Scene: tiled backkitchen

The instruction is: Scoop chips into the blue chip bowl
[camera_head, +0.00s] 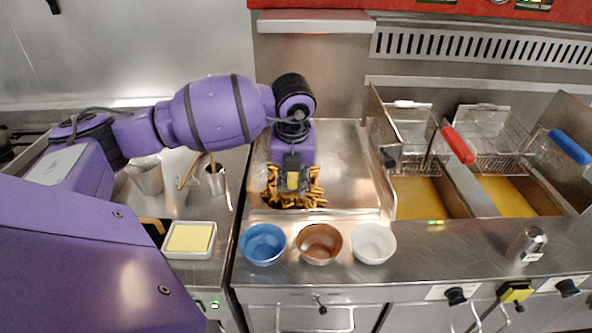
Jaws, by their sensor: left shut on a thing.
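My left gripper (292,186) points down into a pile of chips (311,198) on the steel tray (350,180). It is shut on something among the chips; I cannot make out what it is. The blue bowl (263,260) stands on the counter in front of the tray, below and left of the gripper in the picture. No chips show in it. My right gripper is not in view.
A brown bowl (319,258) and a white bowl (373,257) stand in a row right of the blue one. Fryer baskets (486,135) hang at the right. A white container (189,254) with yellow contents and a metal cup (215,181) are at the left.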

